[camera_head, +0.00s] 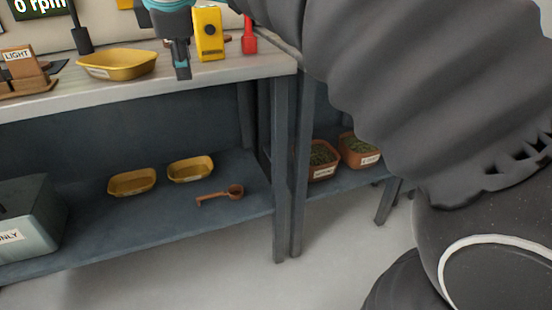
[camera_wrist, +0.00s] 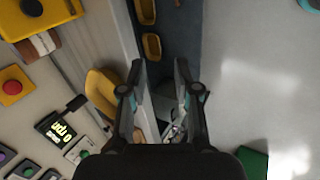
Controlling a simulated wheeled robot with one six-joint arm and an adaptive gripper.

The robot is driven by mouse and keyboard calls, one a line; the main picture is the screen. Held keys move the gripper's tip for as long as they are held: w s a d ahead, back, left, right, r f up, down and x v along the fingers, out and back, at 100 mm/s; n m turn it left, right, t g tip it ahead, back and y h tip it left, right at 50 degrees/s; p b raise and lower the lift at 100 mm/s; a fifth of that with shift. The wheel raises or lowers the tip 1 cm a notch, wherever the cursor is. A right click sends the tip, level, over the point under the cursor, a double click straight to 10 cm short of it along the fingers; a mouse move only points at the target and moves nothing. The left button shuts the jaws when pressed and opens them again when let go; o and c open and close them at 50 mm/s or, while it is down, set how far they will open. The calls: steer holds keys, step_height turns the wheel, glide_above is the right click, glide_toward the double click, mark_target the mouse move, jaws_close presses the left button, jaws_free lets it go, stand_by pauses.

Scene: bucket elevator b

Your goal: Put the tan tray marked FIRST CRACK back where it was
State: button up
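A yellow-tan tray (camera_head: 118,64) with a small white label stands on the bench top. Its label is too small to read. It also shows in the wrist view (camera_wrist: 98,88), to the left of my fingers. Two similar yellow trays (camera_head: 132,181) (camera_head: 190,169) stand on the lower shelf, and no FIRST CRACK marking is readable on them. My gripper (camera_head: 182,72) points down near the bench's front edge, to the right of the bench-top tray and apart from it. In the wrist view its fingers (camera_wrist: 160,75) are spread with nothing held between them.
A yellow device (camera_head: 209,33) and a red object (camera_head: 249,40) stand right of my gripper. A wooden block marked LIGHT (camera_head: 20,66) is at left. The lower shelf (camera_head: 150,232) holds a brown scoop (camera_head: 228,193) and a grey box (camera_head: 28,215). Brown trays (camera_head: 322,160) hold green contents.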

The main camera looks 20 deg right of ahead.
steer(key=s+d+f+m, duration=0.4)
steer(key=s+f+m, duration=0.4)
steer(key=f, duration=0.5)
steer(key=s+d+f+m, duration=0.5)
steer(key=s+f+m, duration=0.3)
steer(key=s+f, duration=0.3)
step_height(320, 180, down, 2)
steer(key=shift+s+f+g+y, duration=0.15)
steer(key=shift+s+g+y, duration=0.15)
steer(key=shift+s, duration=0.05)
